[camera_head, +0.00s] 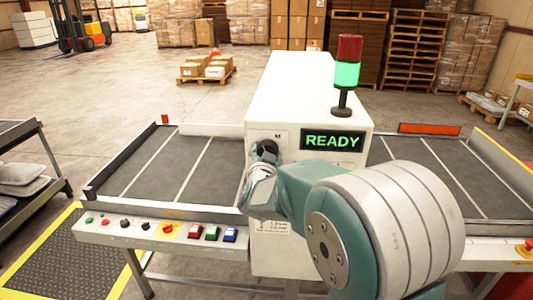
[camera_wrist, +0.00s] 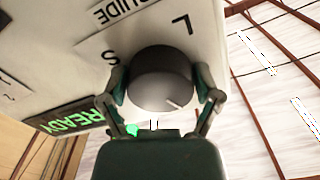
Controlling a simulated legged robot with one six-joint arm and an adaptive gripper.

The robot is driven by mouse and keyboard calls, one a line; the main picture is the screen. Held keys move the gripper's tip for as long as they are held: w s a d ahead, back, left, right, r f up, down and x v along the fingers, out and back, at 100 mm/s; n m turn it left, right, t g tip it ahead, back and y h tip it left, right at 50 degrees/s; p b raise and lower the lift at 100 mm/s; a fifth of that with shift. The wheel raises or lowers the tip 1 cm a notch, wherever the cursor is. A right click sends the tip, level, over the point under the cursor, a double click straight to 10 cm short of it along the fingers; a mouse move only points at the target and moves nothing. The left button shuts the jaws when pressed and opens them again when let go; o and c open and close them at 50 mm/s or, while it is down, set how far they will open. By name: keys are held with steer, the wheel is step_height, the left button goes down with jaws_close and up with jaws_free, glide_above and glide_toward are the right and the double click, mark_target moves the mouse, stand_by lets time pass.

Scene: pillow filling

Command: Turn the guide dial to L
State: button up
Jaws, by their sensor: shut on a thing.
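The guide dial (camera_wrist: 160,72) is a round dark grey knob on a pale panel (camera_wrist: 60,45). My gripper (camera_wrist: 161,80) is shut on it, one finger on each side. A short white pointer line on the dial's face points toward the lower right of the wrist view. The panel letter L (camera_wrist: 181,25) is above and right of the dial, S (camera_wrist: 112,58) is to its left, and the word GUIDE (camera_wrist: 120,14) is farther up left. In the head view my gripper (camera_head: 262,172) partly hides the dial (camera_head: 266,147).
The white machine (camera_head: 300,95) carries a READY display (camera_head: 333,141) and a stack light (camera_head: 347,72) lit green. Conveyors (camera_head: 170,165) run on both sides. A button panel (camera_head: 155,231) sits at front left. Pallets and boxes stand far behind.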

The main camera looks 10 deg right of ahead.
steer(key=n, duration=0.4)
steer(key=shift+f+n, duration=0.4)
steer(key=n, duration=0.4)
steer(key=shift+d+r, duration=0.15)
steer(key=shift+r, duration=0.1)
steer(key=shift+r, duration=0.2)
stand_by(0.6)
steer(key=o, duration=0.9)
steer(key=shift+f, duration=0.1)
